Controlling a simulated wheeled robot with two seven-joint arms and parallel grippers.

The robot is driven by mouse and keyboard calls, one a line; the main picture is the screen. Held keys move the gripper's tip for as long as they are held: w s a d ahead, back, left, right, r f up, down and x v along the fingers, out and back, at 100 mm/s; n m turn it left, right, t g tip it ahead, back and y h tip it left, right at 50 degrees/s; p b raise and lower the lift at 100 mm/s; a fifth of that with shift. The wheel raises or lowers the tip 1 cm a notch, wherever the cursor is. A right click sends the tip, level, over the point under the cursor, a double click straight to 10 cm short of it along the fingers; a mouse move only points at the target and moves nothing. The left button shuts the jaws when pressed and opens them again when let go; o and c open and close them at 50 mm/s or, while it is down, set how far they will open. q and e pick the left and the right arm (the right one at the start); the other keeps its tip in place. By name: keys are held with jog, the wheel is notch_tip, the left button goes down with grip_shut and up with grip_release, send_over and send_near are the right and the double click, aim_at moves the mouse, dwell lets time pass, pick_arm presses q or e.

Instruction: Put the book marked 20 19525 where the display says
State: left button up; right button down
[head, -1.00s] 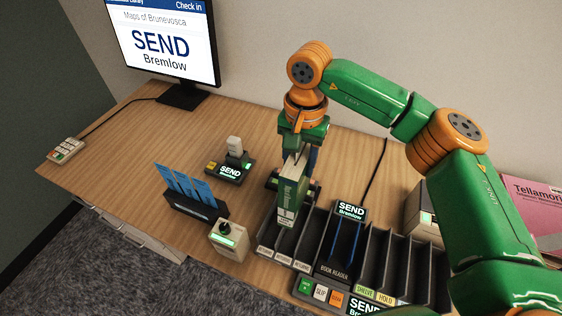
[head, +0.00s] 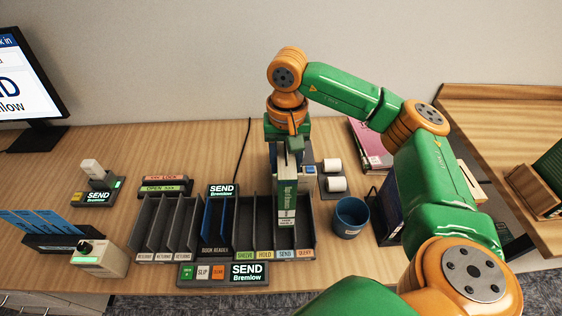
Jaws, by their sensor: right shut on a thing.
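My right gripper (head: 288,150) is shut on the top of a green book (head: 287,185) with a pale label low on its spine. The number on the label is too small to read. The book hangs upright at the slots right of the book reader (head: 215,249), in line with the slot labelled SEND (head: 285,254). I cannot tell how far its lower end is inside the slot. The small display on the reader (head: 222,190) and the front display (head: 249,273) read SEND Bremlow. The monitor (head: 22,80) is partly cut off. My left gripper is out of view.
Return slots (head: 165,225) stand left of the reader. A blue cup (head: 350,217) stands close right of the slots, with white rolls (head: 335,184) behind it. Pink books (head: 368,145) lie behind. A stamp-like device (head: 98,258) and blue cards (head: 45,225) are at left.

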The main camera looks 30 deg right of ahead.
notch_tip(320, 180, down, 10)
jog(key=b, duration=0.8)
jog(key=shift+w+a+r, duration=0.15)
jog(key=shift+f+b, duration=0.55)
jog(key=shift+f, duration=0.05)
jog(key=shift+c, duration=1.4)
grip_release()
jog(key=shift+r, duration=0.1)
notch_tip(320, 180, up, 7)
jog(key=shift+r, duration=0.1)
